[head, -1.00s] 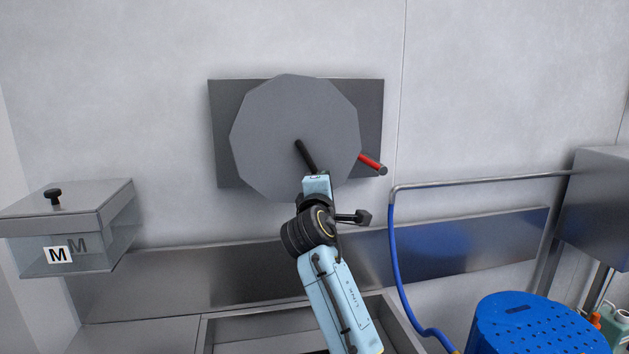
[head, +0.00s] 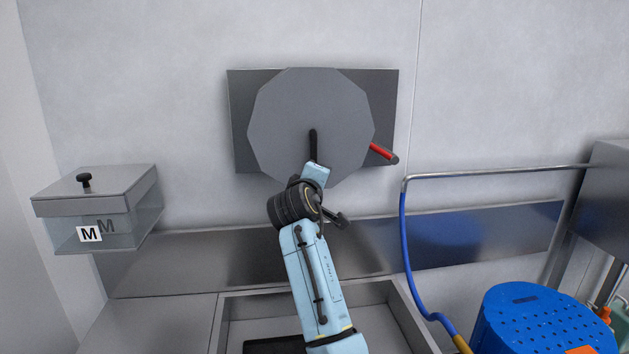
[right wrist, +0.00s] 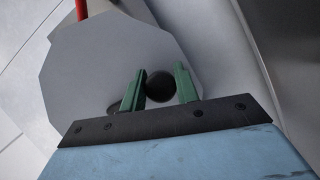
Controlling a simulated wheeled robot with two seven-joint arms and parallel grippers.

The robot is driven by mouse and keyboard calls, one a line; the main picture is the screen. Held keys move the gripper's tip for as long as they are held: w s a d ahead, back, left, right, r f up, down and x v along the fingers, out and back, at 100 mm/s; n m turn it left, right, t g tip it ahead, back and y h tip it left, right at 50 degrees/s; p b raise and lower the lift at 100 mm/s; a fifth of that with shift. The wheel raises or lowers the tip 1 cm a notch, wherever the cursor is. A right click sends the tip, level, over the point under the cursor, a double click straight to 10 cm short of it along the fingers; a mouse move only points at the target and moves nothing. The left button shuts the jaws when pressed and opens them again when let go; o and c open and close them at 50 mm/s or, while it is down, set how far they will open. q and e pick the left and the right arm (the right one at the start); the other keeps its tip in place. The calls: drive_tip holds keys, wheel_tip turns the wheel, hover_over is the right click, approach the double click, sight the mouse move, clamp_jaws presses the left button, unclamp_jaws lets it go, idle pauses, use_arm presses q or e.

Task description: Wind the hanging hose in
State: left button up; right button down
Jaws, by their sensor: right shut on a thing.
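A grey many-sided reel disc (head: 285,120) stands in front of a dark grey plate (head: 240,100) on the wall. A black crank (head: 312,143) runs straight down from near its middle. My right gripper (head: 314,168) is at the crank's lower end. In the right wrist view, the green fingers of this gripper (right wrist: 161,86) are on either side of a round black knob (right wrist: 160,88), shut on it. A blue hose (head: 406,240) hangs from the end of a metal pipe, curving to a yellow-brown part at the bottom. My left gripper is not in view.
A red lever (head: 382,152) with a dark tip sticks out right of the disc. The metal pipe (head: 490,171) runs right to a grey box (head: 610,205). A lidded clear box marked M (head: 130,215) is at left. A blue perforated tub (head: 540,325) stands at lower right, beside a basin (head: 400,310).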

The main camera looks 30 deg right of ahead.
drive_tip(key=shift+a, duration=0.1)
drive_tip(key=c, duration=1.1)
unclamp_jaws()
drive_tip(key=shift+w, duration=0.15)
drive_tip(key=shift+s+a, duration=0.15)
drive_tip(key=shift+s, duration=0.05)
drive_tip(key=b+v, duration=0.2)
drive_tip(key=v, duration=1.1)
